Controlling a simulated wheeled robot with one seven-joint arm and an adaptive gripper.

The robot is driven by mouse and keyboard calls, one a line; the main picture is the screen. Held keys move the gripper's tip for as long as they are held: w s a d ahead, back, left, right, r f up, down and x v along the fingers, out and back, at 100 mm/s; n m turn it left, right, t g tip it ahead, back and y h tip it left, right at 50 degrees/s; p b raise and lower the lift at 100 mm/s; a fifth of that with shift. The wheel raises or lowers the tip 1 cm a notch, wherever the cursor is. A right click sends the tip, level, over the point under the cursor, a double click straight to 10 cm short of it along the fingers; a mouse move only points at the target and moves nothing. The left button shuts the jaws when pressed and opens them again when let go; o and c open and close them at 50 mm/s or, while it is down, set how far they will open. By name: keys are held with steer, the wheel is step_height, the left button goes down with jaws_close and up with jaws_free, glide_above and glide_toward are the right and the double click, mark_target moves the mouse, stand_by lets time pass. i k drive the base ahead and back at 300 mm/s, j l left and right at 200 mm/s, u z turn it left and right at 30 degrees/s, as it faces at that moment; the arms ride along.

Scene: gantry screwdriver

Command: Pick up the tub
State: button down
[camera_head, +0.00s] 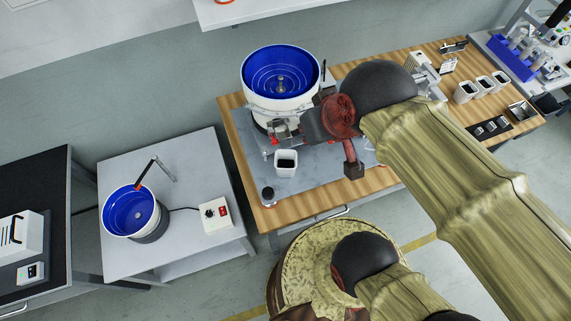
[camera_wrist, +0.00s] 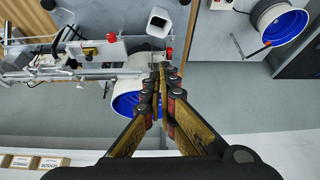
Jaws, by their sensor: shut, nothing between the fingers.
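The tub, a small white square container with a dark inside (camera_head: 286,160), stands upright on the grey plate in front of the large white feeder with a blue bowl. In the wrist view the tub (camera_wrist: 158,22) shows near the top, beyond my fingertips. My gripper (camera_wrist: 164,70) has its fingers together and empty, apart from the tub. In the head view my arm reaches in from the right, with its dark red end to the right of the tub; the fingertips cannot be made out there.
The blue-bowl feeder (camera_head: 281,72) stands right behind the tub. A small dark-topped cylinder (camera_head: 268,195) is at the plate's front left corner. Several white cups (camera_head: 483,84) stand farther right on the wooden bench. A grey table with a smaller blue bowl (camera_head: 131,211) is at left.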

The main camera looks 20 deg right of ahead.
mark_target(286, 161)
steer(key=j+z, duration=0.15)
steer(key=z, duration=0.3)
steer(key=k+j+z, duration=0.1)
steer(key=z, duration=0.3)
steer(key=j+z, duration=0.15)
steer(key=z, duration=0.3)
steer(key=k+j+z, duration=0.15)
steer(key=k+j, duration=0.15)
steer(key=k+j+z, duration=0.2)
steer(key=k, duration=0.25)
steer(key=k+j+z, duration=0.15)
steer(key=k, duration=0.25)
